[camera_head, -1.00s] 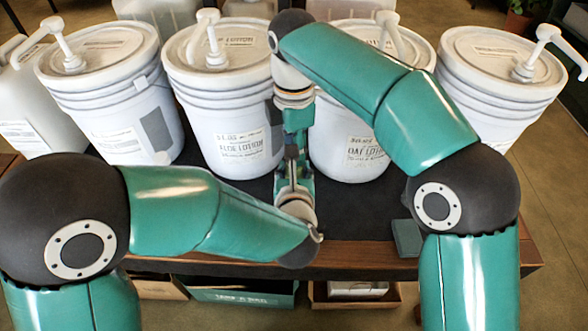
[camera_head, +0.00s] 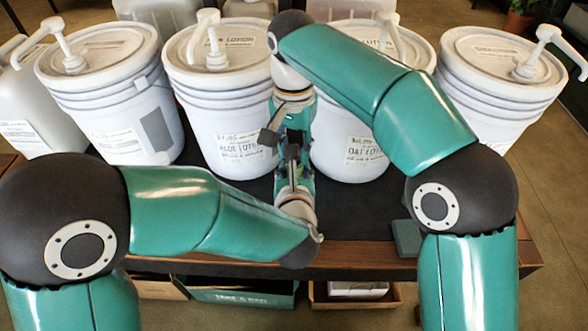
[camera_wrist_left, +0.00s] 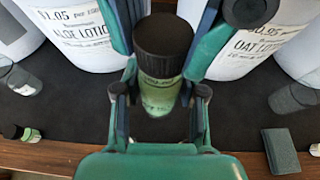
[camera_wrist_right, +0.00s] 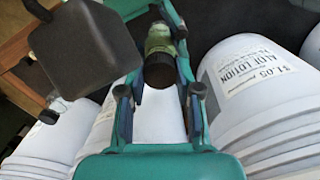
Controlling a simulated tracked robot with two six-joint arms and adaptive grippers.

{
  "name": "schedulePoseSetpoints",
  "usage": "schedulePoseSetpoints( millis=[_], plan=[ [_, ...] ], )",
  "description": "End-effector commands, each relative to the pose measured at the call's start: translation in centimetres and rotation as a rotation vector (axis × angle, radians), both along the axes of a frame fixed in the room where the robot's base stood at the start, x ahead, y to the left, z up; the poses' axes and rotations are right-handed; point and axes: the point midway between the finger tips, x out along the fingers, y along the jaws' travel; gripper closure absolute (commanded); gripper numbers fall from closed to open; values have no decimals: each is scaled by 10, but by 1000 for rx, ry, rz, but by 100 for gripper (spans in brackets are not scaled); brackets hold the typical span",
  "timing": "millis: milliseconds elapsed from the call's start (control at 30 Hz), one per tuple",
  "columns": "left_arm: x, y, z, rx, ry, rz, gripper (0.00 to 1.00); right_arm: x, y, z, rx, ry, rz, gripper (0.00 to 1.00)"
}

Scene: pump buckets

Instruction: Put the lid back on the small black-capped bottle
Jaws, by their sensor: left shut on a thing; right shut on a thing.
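The small bottle (camera_wrist_left: 160,95) has a green label and stands upright between the fingers of my left gripper (camera_wrist_left: 160,88), which is shut on it. The black lid (camera_wrist_left: 163,42) sits at the bottle's mouth, in line with it; I cannot tell whether it is fully seated. In the right wrist view the lid (camera_wrist_right: 158,70) is between the fingers of my right gripper (camera_wrist_right: 159,62), shut on it, with the bottle (camera_wrist_right: 159,38) beyond. In the head view, the right gripper (camera_head: 292,135) is above the left gripper (camera_head: 292,166), and they hide the bottle.
White pump buckets (camera_head: 225,120) stand in a row behind the grippers. Small bottles lie or stand at left (camera_wrist_left: 22,80) and right (camera_wrist_left: 293,98) on the dark mat (camera_wrist_left: 80,115). A dark green box (camera_head: 407,238) lies near the table's front right edge.

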Motion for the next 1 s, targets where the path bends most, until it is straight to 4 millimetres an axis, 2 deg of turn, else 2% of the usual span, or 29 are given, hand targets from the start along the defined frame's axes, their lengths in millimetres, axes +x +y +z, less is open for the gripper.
schedulePoseSetpoints(
  millis=[100, 300, 367, 500, 533, 633, 667, 1000],
  plan=[
    [-1, -1, 0, 2, 0, -4, 100, 2, 0, 0, 3, -9, -267, 100],
    [-1, -1, 0, 2, 1, -4, 100, 3, -1, 0, 4, -12, -686, 100],
    [-1, -1, 0, 2, 1, -4, 100, 3, -1, 0, 3, -13, -753, 100],
    [-1, -1, 0, 2, 1, -4, 100, 3, -1, 0, 3, -13, -743, 100],
    [-1, -1, 0, 2, 1, -4, 100, 3, -1, 0, 4, -14, -743, 62],
    [-1, -1, 0, 1, 1, -3, 100, 3, -1, 0, 2, -13, -742, 45],
    [-1, -1, 0, 1, 1, -3, 100, 3, -1, 0, 2, -12, -741, 41],
    [0, 0, 0, 1, 0, -1, 100, 2, 0, 3, 0, -9, -738, 41]
  ],
)
